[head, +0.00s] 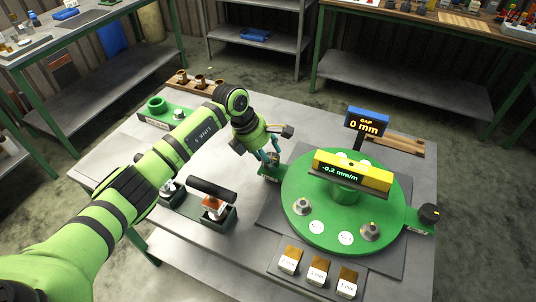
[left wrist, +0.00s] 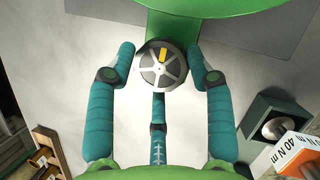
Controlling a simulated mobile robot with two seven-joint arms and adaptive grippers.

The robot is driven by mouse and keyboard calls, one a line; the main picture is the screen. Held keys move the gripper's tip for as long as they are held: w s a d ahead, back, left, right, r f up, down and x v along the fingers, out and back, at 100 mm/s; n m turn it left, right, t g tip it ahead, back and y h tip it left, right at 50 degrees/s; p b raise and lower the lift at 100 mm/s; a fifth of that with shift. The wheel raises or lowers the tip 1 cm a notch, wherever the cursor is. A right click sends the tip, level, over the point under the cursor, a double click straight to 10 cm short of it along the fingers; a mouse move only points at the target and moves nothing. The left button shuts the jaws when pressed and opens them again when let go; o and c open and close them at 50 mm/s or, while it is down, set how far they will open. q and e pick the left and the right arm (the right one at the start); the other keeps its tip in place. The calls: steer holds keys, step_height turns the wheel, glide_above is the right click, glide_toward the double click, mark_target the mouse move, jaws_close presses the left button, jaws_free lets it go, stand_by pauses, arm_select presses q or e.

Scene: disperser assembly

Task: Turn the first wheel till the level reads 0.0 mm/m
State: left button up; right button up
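The yellow level (head: 350,172) lies across the green round plate (head: 385,205) and its display reads -0.2 mm/m. A grey spoked wheel (left wrist: 162,66) with a yellow mark sits on a green bracket at the plate's left side; in the head view my gripper partly hides it. My left gripper (head: 268,158) is over this wheel. In the left wrist view its fingers (left wrist: 162,50) are spread on either side of the wheel, with a third finger below; no firm grip shows. A second wheel, with a black knob (head: 429,213), is at the plate's right side. My right gripper is not in view.
A gap display (head: 366,124) reads 0 mm behind the level. Several small labelled blocks (head: 318,269) stand at the table's front. A torque tool (head: 213,198) rests in a dark holder left of the plate. A wooden tray (head: 397,145) lies at the back right.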

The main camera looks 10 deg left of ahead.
arm_select(q)
steer(key=shift+s+d, duration=0.1)
steer(key=shift+d, duration=0.05)
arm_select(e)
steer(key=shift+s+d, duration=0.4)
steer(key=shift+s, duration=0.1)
arm_select(q)
steer(key=shift+s+d+f+n, duration=0.1)
steer(key=shift+n, duration=0.2)
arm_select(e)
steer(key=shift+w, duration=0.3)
arm_select(q)
steer(key=n, duration=0.2)
steer(key=n+t, duration=0.1)
steer(key=n, duration=0.1)
steer(key=shift+s+d+t+y+b, duration=0.1)
steer(key=shift+s+t+y+b, duration=0.05)
steer(key=shift+t+y+b, duration=0.2)
steer(key=n+y+b, duration=0.1)
steer(key=n, duration=0.2)
steer(key=shift+d+t, duration=0.1)
steer(key=shift+t, duration=0.15)
steer(key=shift+d+n+y+b, duration=0.1)
steer(key=shift+n+y+b, duration=0.45)
steer(key=shift+n, duration=0.45)
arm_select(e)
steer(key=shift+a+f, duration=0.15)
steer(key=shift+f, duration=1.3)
